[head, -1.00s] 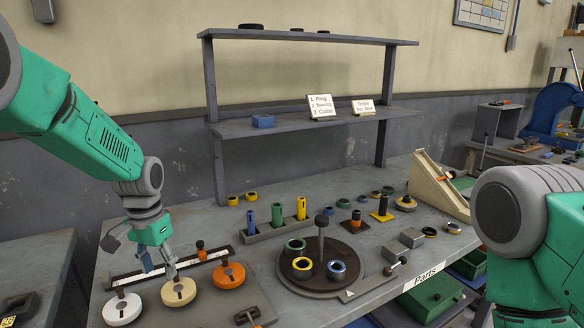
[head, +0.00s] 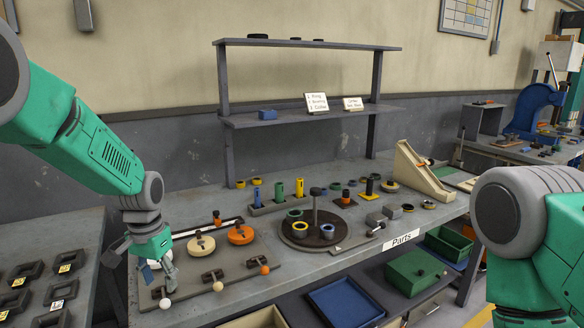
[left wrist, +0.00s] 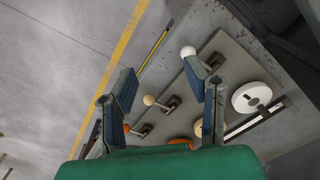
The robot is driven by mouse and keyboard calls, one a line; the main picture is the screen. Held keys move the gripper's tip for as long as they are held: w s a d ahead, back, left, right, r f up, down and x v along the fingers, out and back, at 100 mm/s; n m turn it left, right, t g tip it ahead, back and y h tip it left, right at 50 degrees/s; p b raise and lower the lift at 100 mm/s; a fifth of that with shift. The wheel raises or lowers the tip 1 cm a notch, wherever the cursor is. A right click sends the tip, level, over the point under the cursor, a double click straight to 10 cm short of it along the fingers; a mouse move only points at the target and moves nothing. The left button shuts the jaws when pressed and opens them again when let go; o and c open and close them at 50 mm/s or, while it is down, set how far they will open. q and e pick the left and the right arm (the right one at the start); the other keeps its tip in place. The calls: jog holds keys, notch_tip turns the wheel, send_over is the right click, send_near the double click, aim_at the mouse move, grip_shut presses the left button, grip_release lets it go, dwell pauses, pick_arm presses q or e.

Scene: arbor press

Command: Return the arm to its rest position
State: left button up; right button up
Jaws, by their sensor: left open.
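My left arm comes in from the left in the head view. Its gripper (head: 160,278) is open, pointing down at the left end of a grey plate (head: 235,277) with three knobbed levers. In the left wrist view the two fingers (left wrist: 168,85) are spread with nothing held between them. A lever with a white knob (head: 165,303) is closest to the fingers; the knob also shows in the wrist view (left wrist: 188,51). A cream disc (head: 201,246) and an orange disc (head: 240,235) stand right of the gripper. A white disc (left wrist: 251,97) lies beyond the right finger. My right gripper is out of view.
A round dark turntable (head: 314,240) with rings, a cream ramp (head: 420,172) and small parts occupy the bench's right part. A grey shelf (head: 300,118) stands behind. Another table (head: 45,262) with dark frames is at left. Bins (head: 415,272) sit below.

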pick_arm(q)
jog(key=s+f+n+b, duration=0.1)
jog(key=s+f+b, duration=0.2)
jog(key=s+f, duration=0.7)
jog(key=s+f+b, duration=0.2)
jog(key=s+f, duration=0.4)
jog(key=f, duration=0.8)
jog(key=s+f+b, duration=0.2)
jog(key=s+f, duration=0.2)
jog(key=s, duration=0.6)
jog(key=s+f+n+b, duration=0.1)
jog(key=s+f+b, duration=0.2)
jog(key=s, duration=0.7)
jog(key=shift+f+t, duration=0.3)
jog(key=shift+f, duration=0.3)
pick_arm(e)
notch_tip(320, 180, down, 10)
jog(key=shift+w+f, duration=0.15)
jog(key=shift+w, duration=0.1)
pick_arm(q)
jog(key=shift+w+d, duration=0.1)
jog(key=shift+w, duration=0.05)
